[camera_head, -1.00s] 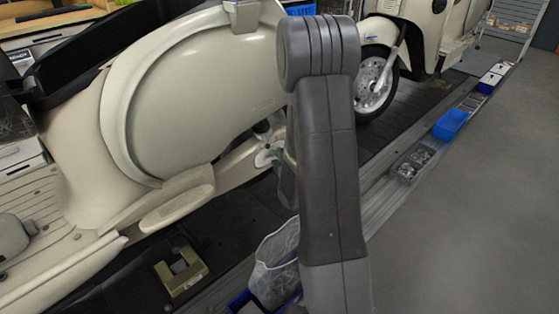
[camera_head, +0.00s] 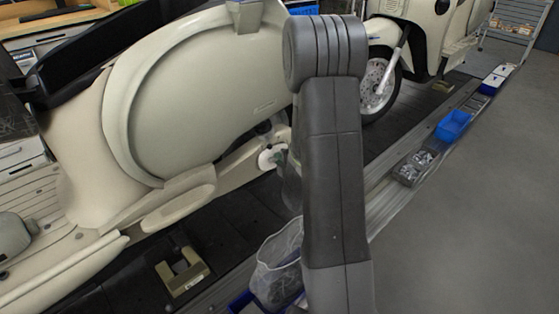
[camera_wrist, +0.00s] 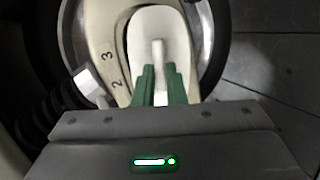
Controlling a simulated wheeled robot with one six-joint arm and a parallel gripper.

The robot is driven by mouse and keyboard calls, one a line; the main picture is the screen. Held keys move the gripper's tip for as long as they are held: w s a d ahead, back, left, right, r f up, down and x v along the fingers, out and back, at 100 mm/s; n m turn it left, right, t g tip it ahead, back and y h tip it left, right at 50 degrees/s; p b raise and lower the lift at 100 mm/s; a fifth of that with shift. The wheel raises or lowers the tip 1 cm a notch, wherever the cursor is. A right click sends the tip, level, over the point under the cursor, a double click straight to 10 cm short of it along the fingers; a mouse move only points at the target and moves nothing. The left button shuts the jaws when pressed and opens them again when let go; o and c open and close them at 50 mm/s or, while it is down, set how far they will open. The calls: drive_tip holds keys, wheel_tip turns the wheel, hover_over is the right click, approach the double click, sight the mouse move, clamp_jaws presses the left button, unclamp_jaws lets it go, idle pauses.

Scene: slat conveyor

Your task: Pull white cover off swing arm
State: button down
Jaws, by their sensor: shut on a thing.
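The white cover (camera_wrist: 160,32) is a rounded cap with a raised middle rib. The green fingertips of my gripper (camera_wrist: 160,84) are shut on that rib in the wrist view. Behind the cover is the cream swing arm (camera_wrist: 104,42), marked 2 and 3, in front of a dark wheel. I cannot tell whether the cover still touches it. In the head view the cover (camera_head: 271,158) is a small white disc by the rear of the cream scooter (camera_head: 190,95), at the swing arm. My arm hides most of the gripper there.
A clear bag (camera_head: 276,262) in a blue bin is low beside my arm. A metal bracket (camera_head: 183,272) stands on the dark slats. A second scooter is behind. A blue bin (camera_head: 453,125) and other containers line the conveyor edge. The grey floor at right is clear.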

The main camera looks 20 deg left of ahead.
drive_tip(key=shift+s+d+b, duration=0.35)
drive_tip(key=shift+s+d, duration=0.05)
drive_tip(key=shift+d, duration=0.45)
drive_tip(key=s+d+b, duration=0.3)
drive_tip(key=d, duration=0.5)
drive_tip(key=shift+s+d, duration=0.15)
drive_tip(key=shift+s, duration=0.05)
idle(0.4)
idle(0.3)
drive_tip(key=w+d+f+m+t+h, duration=0.35)
drive_tip(key=w+d+m+h, duration=0.2)
drive_tip(key=d, duration=0.45)
drive_tip(key=w+d+f+m+t+h, duration=0.2)
drive_tip(key=w+d+f+m+h, duration=0.3)
drive_tip(key=d, duration=0.6)
drive_tip(key=s+r+p, duration=0.1)
drive_tip(key=r+p, duration=0.7)
drive_tip(key=p, duration=0.5)
drive_tip(key=s+r+p, duration=0.2)
drive_tip(key=r+p, duration=0.5)
drive_tip(key=p, duration=0.6)
drive_tip(key=shift+s+a+r+h, duration=0.25)
drive_tip(key=shift+s+r+h, duration=0.1)
drive_tip(key=shift+h, duration=0.1)
